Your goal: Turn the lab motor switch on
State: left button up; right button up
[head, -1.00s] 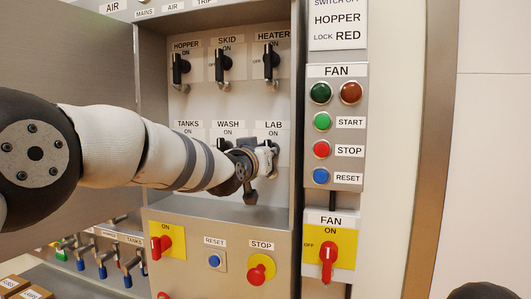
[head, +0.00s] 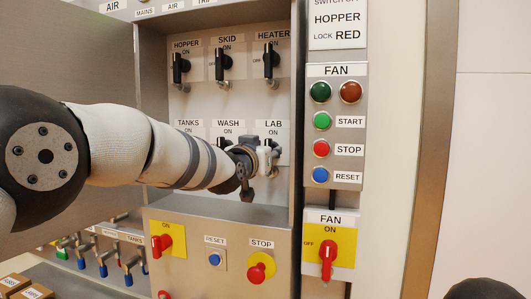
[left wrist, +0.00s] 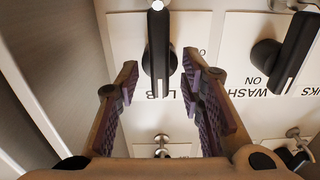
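The lab switch is a black lever handle on a white plate marked LAB and ON. In the left wrist view, which shows the labels upside down, its handle (left wrist: 159,48) lies along the picture's vertical. My left gripper (left wrist: 160,82) is open there, with one purple-padded finger on each side of the line of the handle. I see no clear contact with it. In the head view my left gripper (head: 267,158) is in front of the lab plate (head: 274,128) and covers most of the switch. My right gripper is not in view.
The wash switch (left wrist: 280,55) is beside the lab switch. The heater switch (head: 270,64) is above. A cabinet side wall (head: 297,120) is close on the right, and a lower box with a stop button (head: 258,273) juts out below. A fan panel (head: 336,110) is further right.

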pick_arm(q)
jog(key=v, duration=1.2)
